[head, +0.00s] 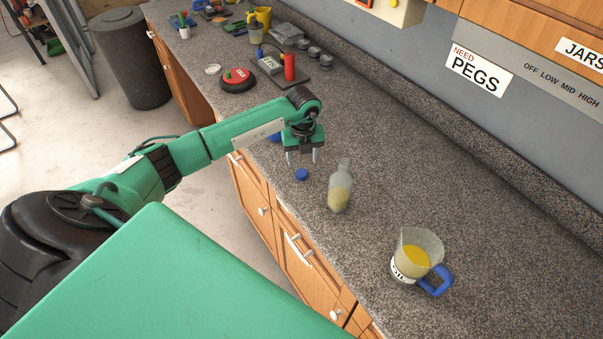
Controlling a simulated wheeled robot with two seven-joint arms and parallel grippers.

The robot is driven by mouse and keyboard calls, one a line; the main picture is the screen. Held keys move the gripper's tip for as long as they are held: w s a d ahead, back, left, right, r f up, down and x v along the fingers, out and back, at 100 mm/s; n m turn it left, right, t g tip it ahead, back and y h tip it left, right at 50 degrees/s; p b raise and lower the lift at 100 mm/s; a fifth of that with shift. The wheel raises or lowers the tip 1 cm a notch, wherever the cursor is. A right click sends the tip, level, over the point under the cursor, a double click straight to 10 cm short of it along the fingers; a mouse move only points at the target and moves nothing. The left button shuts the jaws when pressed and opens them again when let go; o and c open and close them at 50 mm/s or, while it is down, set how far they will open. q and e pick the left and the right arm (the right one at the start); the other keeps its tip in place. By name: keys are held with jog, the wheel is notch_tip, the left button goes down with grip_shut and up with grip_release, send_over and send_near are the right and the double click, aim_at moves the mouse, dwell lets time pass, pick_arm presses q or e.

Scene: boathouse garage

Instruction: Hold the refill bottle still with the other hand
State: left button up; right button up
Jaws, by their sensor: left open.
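The refill bottle (340,190) stands upright on the speckled counter (400,180). It is translucent, with a narrow neck and yellowish liquid in its lower part. A small blue cap (301,174) lies on the counter to its left. My left gripper (303,158) points down above the counter, up and to the left of the bottle and just beyond the cap. Its two fingers are apart with nothing between them, and it does not touch the bottle. My right gripper is not in view.
A clear jug (416,256) with yellow liquid and a blue handle stands nearer, right of the bottle. Another blue thing (273,137) is partly hidden behind my left arm. A red bottle (290,68) and other items stand farther back. The counter right of the bottle is clear.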

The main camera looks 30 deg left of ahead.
aim_at(302, 172)
pick_arm(q)
jog(key=shift+s+f+p, duration=0.1)
jog(key=shift+f+p, duration=0.15)
jog(key=shift+p, duration=0.15)
jog(key=f+p, duration=0.2)
jog(key=f, duration=0.1)
jog(key=shift+s+f, duration=0.1)
jog(key=shift+s, duration=0.1)
jog(key=shift+f, duration=0.65)
jog(key=shift+c, duration=0.3)
jog(key=c, duration=1)
